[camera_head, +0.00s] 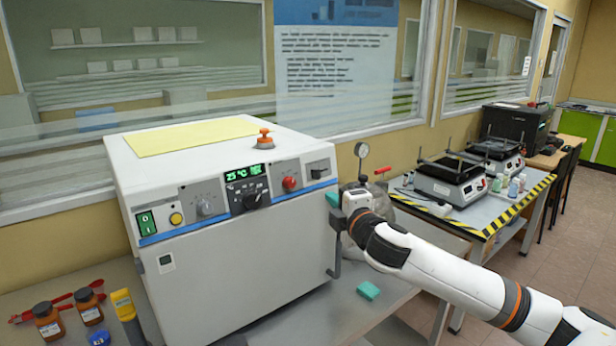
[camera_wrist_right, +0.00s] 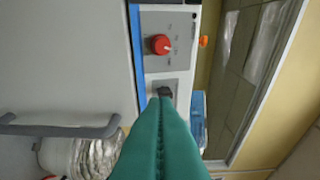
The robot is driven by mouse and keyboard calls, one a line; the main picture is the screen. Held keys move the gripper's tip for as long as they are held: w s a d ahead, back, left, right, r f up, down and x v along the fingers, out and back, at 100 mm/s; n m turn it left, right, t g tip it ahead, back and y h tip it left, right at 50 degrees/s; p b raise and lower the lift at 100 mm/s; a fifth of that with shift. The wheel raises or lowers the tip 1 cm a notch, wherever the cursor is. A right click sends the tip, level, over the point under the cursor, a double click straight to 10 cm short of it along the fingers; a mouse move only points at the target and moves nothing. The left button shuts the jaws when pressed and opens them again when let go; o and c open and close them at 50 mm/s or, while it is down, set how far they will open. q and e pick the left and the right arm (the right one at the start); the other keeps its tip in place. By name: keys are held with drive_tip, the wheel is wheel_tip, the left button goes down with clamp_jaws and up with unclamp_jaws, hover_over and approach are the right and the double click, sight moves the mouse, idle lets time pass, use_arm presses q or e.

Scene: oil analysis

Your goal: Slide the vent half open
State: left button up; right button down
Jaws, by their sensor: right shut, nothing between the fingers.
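The vent control appears to be a small dark slider (camera_head: 319,169) at the right end of the oven's front panel. In the right wrist view the dark slider (camera_wrist_right: 165,92) sits just beyond the fingertips. My right gripper (camera_head: 333,199) has teal fingers and is at the oven's upper right front edge, a little below the slider in the head view. It also shows in the right wrist view (camera_wrist_right: 160,104), shut and empty. I cannot tell whether the fingertips touch the slider. My left gripper is not in view.
The white oven (camera_head: 235,285) has a red knob (camera_head: 289,183) left of the slider and a door handle (camera_head: 336,245) below. A gauge (camera_head: 361,150) stands right of the oven. A teal block (camera_head: 368,290) and brown bottles (camera_head: 47,318) are on the bench.

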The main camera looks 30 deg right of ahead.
sight(319, 177)
drive_tip(key=shift+w+d+r+p, duration=0.1)
drive_tip(key=shift+w+d+p, duration=0.15)
drive_tip(key=shift+w+p, duration=0.95)
drive_tip(key=shift+w+d+r+p, duration=0.15)
drive_tip(key=shift+w+d, duration=0.1)
drive_tip(key=shift+w, duration=1.9)
drive_tip(key=shift+w+d+r+p, duration=0.1)
drive_tip(key=shift+w+d+p, duration=0.15)
drive_tip(key=shift+w+p, duration=0.95)
drive_tip(key=shift+w+d+b, duration=0.1)
drive_tip(key=shift+w+b, duration=0.3)
drive_tip(key=shift+b, duration=0.1)
drive_tip(key=shift+w+d+p, duration=0.1)
drive_tip(key=shift+d+p, duration=0.2)
drive_tip(key=shift+d, duration=0.75)
drive_tip(key=shift+f, duration=0.1)
